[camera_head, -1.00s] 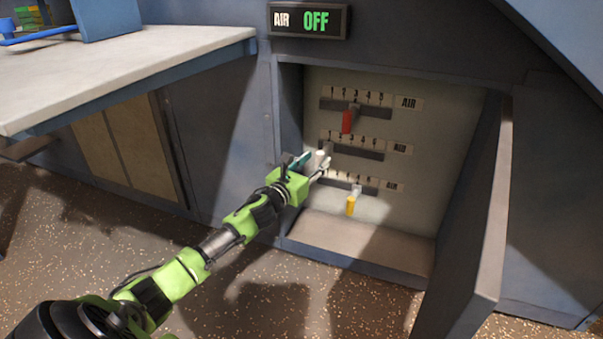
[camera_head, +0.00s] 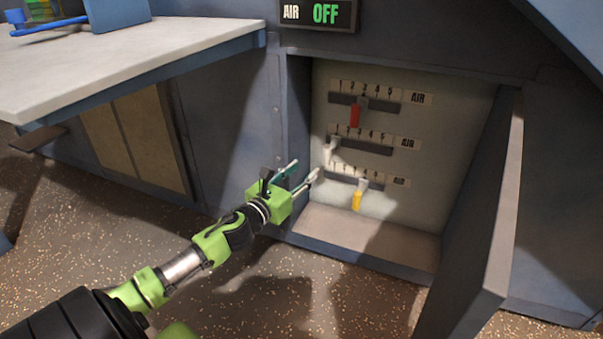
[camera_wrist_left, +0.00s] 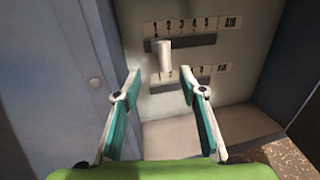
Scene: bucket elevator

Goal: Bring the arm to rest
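My left gripper (camera_head: 306,170) is open and empty in front of the left edge of the open cabinet (camera_head: 400,243). In the left wrist view its two fingers (camera_wrist_left: 160,88) are spread apart with nothing between them. The white lever (camera_head: 333,149) stands at the left end of the middle slot, near 1, apart from the fingers. It also shows in the left wrist view (camera_wrist_left: 164,55). The red lever (camera_head: 355,114) is near 3 in the top slot. The yellow lever (camera_head: 357,199) is in the bottom slot, whose numbers are hard to read. My right gripper is not in view.
A display (camera_head: 312,13) above the cabinet reads AIR OFF. The cabinet door (camera_head: 478,230) stands open on the right. A pale worktop (camera_head: 130,55) juts out at upper left. The speckled floor (camera_head: 240,295) below is clear.

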